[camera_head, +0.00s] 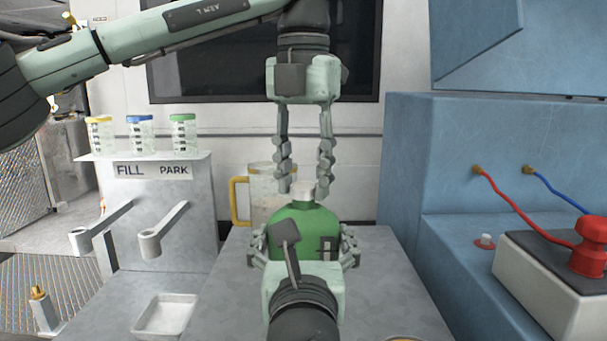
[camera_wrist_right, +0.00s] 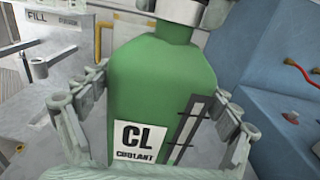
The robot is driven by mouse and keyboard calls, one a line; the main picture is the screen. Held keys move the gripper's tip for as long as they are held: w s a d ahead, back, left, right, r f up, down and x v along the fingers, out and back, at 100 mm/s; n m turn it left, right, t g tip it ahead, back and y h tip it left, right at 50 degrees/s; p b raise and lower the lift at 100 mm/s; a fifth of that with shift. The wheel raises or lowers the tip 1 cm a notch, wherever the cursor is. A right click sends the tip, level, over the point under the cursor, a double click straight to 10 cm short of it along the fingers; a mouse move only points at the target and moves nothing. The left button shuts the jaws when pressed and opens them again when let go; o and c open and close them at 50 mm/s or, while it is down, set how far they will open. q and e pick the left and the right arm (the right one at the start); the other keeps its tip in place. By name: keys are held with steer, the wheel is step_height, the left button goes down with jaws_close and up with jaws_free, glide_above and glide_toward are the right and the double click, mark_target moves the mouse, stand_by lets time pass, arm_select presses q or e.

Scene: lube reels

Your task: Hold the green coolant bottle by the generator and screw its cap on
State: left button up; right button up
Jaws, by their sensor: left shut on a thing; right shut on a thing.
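The green coolant bottle (camera_head: 318,229) stands upright on the grey bench, and its "CL COOLANT" label shows in the right wrist view (camera_wrist_right: 145,85). My right gripper (camera_head: 304,246) is shut on the bottle's body from the near side, with fingers on both sides. A pale cap (camera_head: 303,188) sits at the bottle's neck. My left gripper (camera_head: 304,187) points straight down from above and is shut on the cap. In the right wrist view the cap (camera_wrist_right: 184,10) is at the top edge, between the left fingertips. How far the cap is seated cannot be told.
A clear jug with a yellow handle (camera_head: 240,200) stands behind the bottle. A shelf marked FILL and PARK (camera_head: 150,171) holds several jars at left. A white tray (camera_head: 165,314) lies front left. The blue generator housing (camera_head: 400,160) and a battery with a red cable (camera_head: 550,255) are at right.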

arm_select(q)
steer(key=m, duration=0.4)
steer(key=o, duration=1.3)
steer(key=shift+r, duration=2.25)
steer(key=shift+c, duration=0.2)
steer(key=shift+r, duration=1.75)
steer(key=shift+c, duration=0.2)
